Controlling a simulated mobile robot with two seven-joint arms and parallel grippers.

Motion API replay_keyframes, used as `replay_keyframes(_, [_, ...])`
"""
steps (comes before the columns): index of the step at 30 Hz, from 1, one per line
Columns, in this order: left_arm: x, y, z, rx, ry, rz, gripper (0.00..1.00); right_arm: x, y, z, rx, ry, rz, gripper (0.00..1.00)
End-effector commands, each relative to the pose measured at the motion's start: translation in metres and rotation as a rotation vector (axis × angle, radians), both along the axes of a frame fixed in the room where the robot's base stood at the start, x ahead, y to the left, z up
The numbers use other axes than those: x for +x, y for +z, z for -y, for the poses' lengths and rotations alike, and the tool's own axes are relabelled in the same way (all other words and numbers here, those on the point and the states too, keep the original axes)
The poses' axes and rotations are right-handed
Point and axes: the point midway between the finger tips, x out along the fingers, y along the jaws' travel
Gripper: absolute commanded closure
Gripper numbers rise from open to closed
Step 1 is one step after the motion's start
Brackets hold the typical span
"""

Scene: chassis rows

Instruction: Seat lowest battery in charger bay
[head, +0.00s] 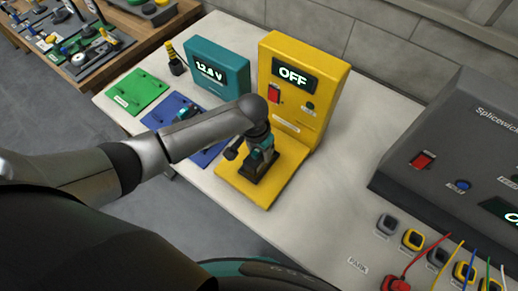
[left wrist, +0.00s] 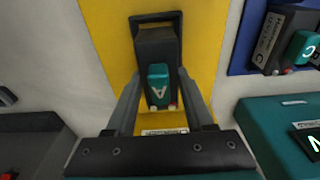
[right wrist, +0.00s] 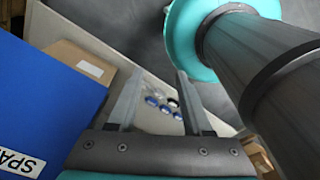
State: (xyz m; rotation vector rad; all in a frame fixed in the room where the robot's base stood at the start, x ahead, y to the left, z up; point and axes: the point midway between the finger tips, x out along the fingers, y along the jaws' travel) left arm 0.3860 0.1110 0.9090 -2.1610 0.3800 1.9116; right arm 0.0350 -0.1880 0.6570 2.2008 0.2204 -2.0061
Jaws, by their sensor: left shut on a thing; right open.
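The yellow charger (head: 305,92) stands upright on the bench with an OFF display, a red switch and a yellow base plate (head: 238,190). A dark battery with a teal label "A" (left wrist: 158,85) is at the base plate, its loop handle showing. My left gripper (head: 261,150) is shut on battery A, with a finger on each side. I cannot tell whether the battery touches the bottom of the bay. Battery C (left wrist: 270,45) lies on the blue mat (head: 160,112). The teal meter (head: 215,62) reads about 12.8 V. My right gripper (right wrist: 155,80) is open and empty.
A green mat (head: 137,92) and a yellow-black item (head: 175,60) are left of the meter. A grey console (head: 455,140) with colored wires stands at the right. In the right wrist view, a blue box (right wrist: 45,90) and a cardboard box (right wrist: 80,62) are at left.

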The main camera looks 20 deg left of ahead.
Motion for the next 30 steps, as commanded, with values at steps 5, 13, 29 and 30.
replay_keyframes(5, [0.0011,0.001,0.0006,-0.002,0.0,0.002,1.0,0.0001,-0.0001,0.0002,0.0,0.0,0.0,0.5])
replay_keyframes(13, [0.001,0.0018,0.0005,-0.001,0.0,0.002,1.0,0.0001,0.0039,0.0003,0.0,0.0,0.0,0.5])
replay_keyframes(29, [0.001,0.0005,0.0005,-0.001,0.0,0.003,1.0,-0.0002,0.0068,0.0002,0.0,0.0,0.0,0.5])
replay_keyframes(30, [0.0011,0.0,0.0005,-0.001,0.0,0.003,1.0,-0.0001,0.0065,0.0003,0.0,0.001,0.0,0.5])
